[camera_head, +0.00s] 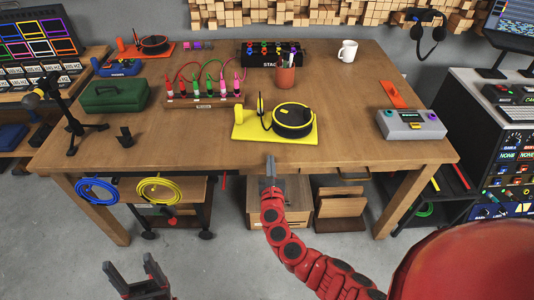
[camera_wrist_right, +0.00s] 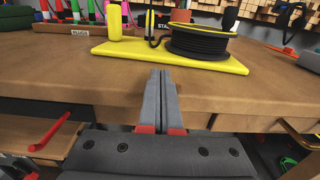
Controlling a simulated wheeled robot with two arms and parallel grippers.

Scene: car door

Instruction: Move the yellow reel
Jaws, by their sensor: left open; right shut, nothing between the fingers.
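The yellow reel (camera_head: 293,119), a black coil with yellow rims, sits on a yellow board (camera_head: 273,137) near the front edge of the wooden table. A yellow cylinder (camera_head: 239,116) stands at the board's left end. In the right wrist view the reel (camera_wrist_right: 198,42) is just beyond the fingers, slightly right. My right gripper (camera_head: 270,163) is shut and empty at the table's front edge, short of the board; its closed fingers show in the wrist view (camera_wrist_right: 160,76). My left gripper (camera_head: 135,270) is open and empty, low in front of the table at lower left.
The wooden table (camera_head: 190,144) has bare room left and right of the board. A grey box (camera_head: 411,124) stands to the right, a pen cup (camera_head: 285,77) behind the reel. Left are a cable rack (camera_head: 204,100), green case (camera_head: 115,95) and microphone stand (camera_head: 72,125).

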